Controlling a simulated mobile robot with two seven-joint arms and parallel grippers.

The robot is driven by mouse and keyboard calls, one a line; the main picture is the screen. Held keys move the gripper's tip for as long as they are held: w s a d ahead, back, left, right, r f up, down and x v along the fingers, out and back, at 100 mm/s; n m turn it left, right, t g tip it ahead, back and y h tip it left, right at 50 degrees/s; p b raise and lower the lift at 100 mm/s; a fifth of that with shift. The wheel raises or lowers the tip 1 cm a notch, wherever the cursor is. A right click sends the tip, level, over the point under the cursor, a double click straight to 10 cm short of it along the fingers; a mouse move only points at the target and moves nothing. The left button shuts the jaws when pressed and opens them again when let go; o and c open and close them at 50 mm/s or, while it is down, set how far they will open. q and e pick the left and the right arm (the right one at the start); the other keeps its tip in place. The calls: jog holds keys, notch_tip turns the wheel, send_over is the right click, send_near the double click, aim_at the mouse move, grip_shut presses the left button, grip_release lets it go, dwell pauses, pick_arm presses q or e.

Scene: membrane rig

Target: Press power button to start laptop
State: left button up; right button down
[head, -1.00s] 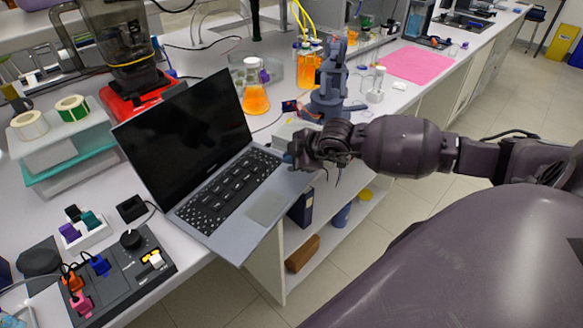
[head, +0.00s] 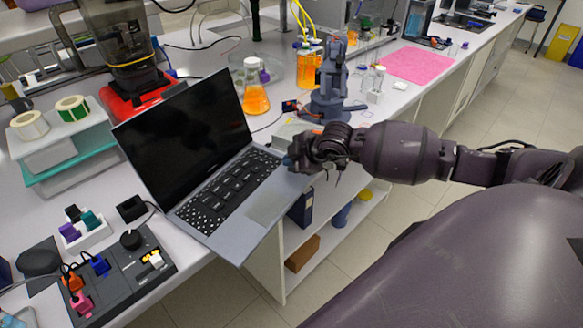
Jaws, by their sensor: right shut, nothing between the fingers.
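The open laptop (head: 265,205) stands at the front edge of the bench, with its front corner reaching past the edge. Its screen (head: 185,137) is black. The power button cannot be made out at this size. My right gripper (head: 292,162) is shut and empty, at the right side of the laptop by the upper right end of the keyboard (head: 230,188). The hand hides that corner of the laptop, and I cannot tell whether the fingertips touch it. My left gripper is not in view.
A control panel with plugs (head: 135,265) lies left of the laptop. A flask of orange liquid (head: 256,98) and a blue-grey stand (head: 330,95) are behind it. A pink mat (head: 418,65) lies farther back right.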

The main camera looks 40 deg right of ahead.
jog(key=shift+f, duration=0.15)
jog(key=shift+f, duration=0.25)
dwell(0.4)
jog(key=shift+r, duration=0.15)
jog(key=shift+r+p, duration=0.35)
jog(key=shift+p, duration=0.1)
jog(key=shift+r+p, duration=0.4)
jog(key=shift+p, duration=0.05)
